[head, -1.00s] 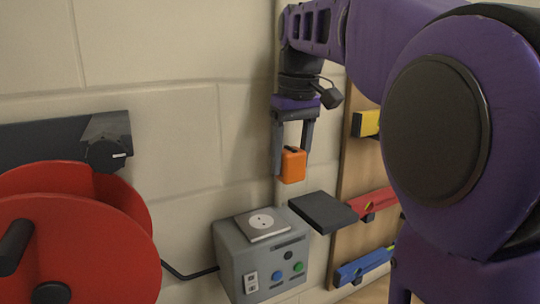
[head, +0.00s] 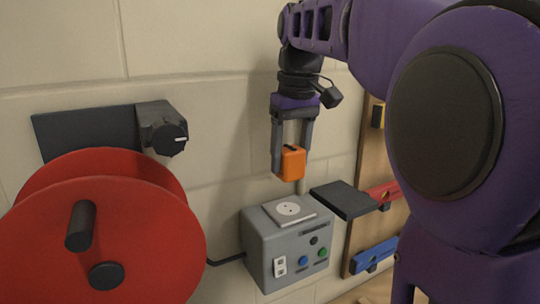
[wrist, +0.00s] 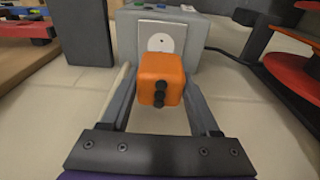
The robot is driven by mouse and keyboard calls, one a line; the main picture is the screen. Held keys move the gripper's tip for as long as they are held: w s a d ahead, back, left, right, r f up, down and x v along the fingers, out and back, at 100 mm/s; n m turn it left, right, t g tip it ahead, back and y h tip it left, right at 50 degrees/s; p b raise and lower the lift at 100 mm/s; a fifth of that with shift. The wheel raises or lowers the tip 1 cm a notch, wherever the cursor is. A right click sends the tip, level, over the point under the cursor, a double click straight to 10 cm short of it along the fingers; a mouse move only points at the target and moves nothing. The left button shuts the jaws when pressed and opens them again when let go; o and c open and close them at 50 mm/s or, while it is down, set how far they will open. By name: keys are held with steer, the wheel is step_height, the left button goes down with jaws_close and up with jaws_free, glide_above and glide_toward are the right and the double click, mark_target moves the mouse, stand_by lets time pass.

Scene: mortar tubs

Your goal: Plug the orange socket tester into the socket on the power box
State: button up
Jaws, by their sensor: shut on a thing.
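The orange socket tester (head: 292,164) is a small block between the fingers of my gripper (head: 290,160), which is shut on it. In the wrist view the tester (wrist: 160,72) shows two dark round pins on the side facing the camera. The grey power box (head: 263,244) is mounted low by the wall. Its white socket plate (head: 272,214) with a round socket (head: 288,209) lies on the top face. The tester hangs in the air above the socket, apart from it. In the wrist view the socket (wrist: 160,43) shows just beyond the tester.
A dark flat shelf (head: 343,200) juts out right of the box. A red cable reel (head: 140,240) stands at the left, with a black cable (head: 226,259) running to the box. Red (head: 382,193) and blue (head: 374,256) levels hang on a wooden board at the right.

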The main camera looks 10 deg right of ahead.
steer(key=shift+f, duration=0.1)
step_height(320, 180, down, 6)
steer(key=b, duration=0.6)
steer(key=shift+r, duration=0.2)
steer(key=shift+p, duration=0.8)
stand_by(1.7)
steer(key=shift+f+b, duration=0.4)
steer(key=shift+f, duration=0.15)
stand_by(0.3)
steer(key=o, duration=1.4)
steer(key=shift+c, duration=0.2)
